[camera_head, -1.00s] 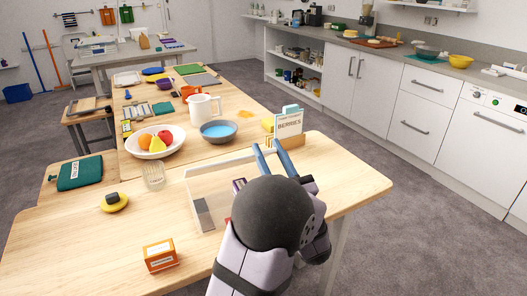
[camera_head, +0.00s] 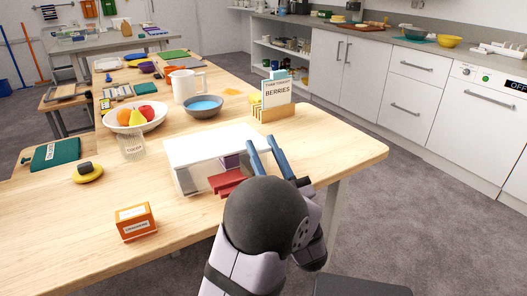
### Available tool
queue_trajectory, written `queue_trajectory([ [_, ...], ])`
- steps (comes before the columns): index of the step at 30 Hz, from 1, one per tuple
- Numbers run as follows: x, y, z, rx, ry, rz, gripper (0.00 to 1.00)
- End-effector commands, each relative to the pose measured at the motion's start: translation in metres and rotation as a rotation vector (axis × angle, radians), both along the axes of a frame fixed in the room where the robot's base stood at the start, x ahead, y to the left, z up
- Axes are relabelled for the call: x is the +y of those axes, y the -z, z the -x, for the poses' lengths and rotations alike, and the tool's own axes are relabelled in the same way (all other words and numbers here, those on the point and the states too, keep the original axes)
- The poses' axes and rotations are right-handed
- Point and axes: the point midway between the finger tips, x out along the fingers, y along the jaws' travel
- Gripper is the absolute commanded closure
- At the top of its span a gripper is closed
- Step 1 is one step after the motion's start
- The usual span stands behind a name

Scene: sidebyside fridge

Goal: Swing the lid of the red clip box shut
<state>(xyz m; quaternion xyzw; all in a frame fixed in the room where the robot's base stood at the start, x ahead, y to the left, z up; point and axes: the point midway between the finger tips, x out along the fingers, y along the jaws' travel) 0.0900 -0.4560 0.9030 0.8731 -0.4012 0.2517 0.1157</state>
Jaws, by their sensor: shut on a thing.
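A red clip part (camera_head: 228,181) sticks out at the near side, and a gap shows there below the lid. A purple thing (camera_head: 230,160) shows in that gap. My gripper (camera_head: 263,143), with blue fingers, is at the lid's right end and is shut on the lid. My wrist hides the near right part of the box and the exact contact.
An orange carton (camera_head: 135,221) stands nearer, to the left. A glass (camera_head: 131,146), a fruit bowl (camera_head: 137,127), a blue-filled bowl (camera_head: 202,107) and a berries card (camera_head: 277,97) in a stand are behind. The table's right side is clear.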

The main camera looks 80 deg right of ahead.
Motion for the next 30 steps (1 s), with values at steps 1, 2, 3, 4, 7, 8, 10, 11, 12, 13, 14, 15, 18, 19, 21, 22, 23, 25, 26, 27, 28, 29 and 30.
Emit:
queue_trajectory([
  [1,-0.001,0.005,-0.001,0.004,-0.001,-0.013,1.0],
  [2,-0.001,0.005,-0.001,0.004,-0.001,-0.013,1.0],
  [3,-0.001,0.005,-0.001,0.004,-0.001,-0.013,1.0],
  [4,-0.001,0.005,-0.001,0.004,-0.001,-0.013,1.0],
  [7,-0.001,0.004,-0.001,0.004,-0.001,-0.013,1.0],
  [8,-0.001,0.004,-0.001,0.004,-0.001,-0.013,1.0],
  [10,-0.001,0.004,-0.001,0.004,-0.001,-0.013,1.0],
  [11,-0.001,0.004,-0.001,0.004,-0.001,-0.013,0.64],
  [12,-0.001,0.004,-0.001,0.003,-0.001,-0.012,0.54],
  [13,-0.001,0.004,-0.001,0.003,-0.001,-0.012,0.47],
  [14,-0.001,0.003,-0.001,0.003,0.0,-0.01,0.47],
  [15,-0.001,0.003,-0.001,0.003,-0.001,-0.009,0.47],
  [18,-0.001,0.002,-0.001,0.003,0.0,-0.007,0.47],
  [19,-0.001,0.002,-0.001,0.002,0.0,-0.006,0.47],
  [21,0.0,0.001,0.0,0.002,0.0,-0.005,0.47],
  [22,0.0,0.001,0.0,0.002,0.0,-0.005,0.47],
  [23,0.0,0.0,0.0,0.002,0.001,-0.003,0.47],
  [25,0.0,-0.003,0.0,0.003,0.001,-0.002,0.47],
  [26,0.0,-0.006,0.0,0.003,0.001,-0.001,0.47],
  [27,0.0,-0.009,0.0,0.004,0.0,-0.001,0.47],
  [28,0.0,-0.012,0.0,0.003,0.001,-0.001,0.47],
  [29,0.0,-0.016,0.0,0.003,0.001,-0.001,0.47],
  [30,0.0,-0.022,0.0,0.004,0.001,0.0,0.47],
])
